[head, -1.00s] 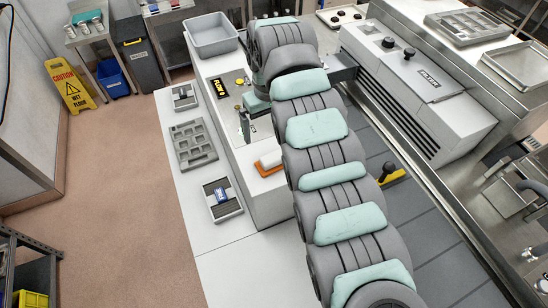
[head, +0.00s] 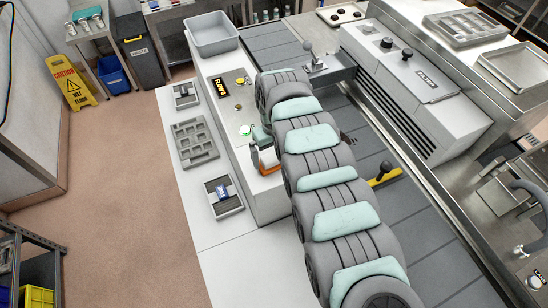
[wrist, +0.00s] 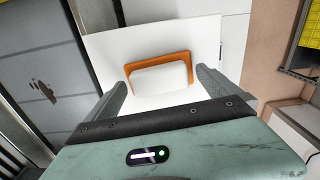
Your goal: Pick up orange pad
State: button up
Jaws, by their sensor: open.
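The orange pad (wrist: 133,70) lies on a white surface in the wrist view, with a white rounded block (wrist: 160,78) on top that covers most of it. Only the orange rim shows around the block. My gripper (wrist: 161,78) is open, with one finger to each side of the pad and block, apart from them. In the head view, the pad (head: 267,171) is on the white counter beside the conveyor, and my gripper partly hides it and the block.
A grey compartment tray (head: 194,143) and a small box holder (head: 223,197) lie on the lower white ledge to the left. A grey bin (head: 211,34) stands at the counter's far end. A yellow-based black lever (head: 385,174) is right of my arm.

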aim_at(274, 156)
jog(key=c, duration=1.4)
jog(key=shift+r, duration=0.15)
notch_tip(274, 156, up, 20)
jog(key=b, duration=0.3)
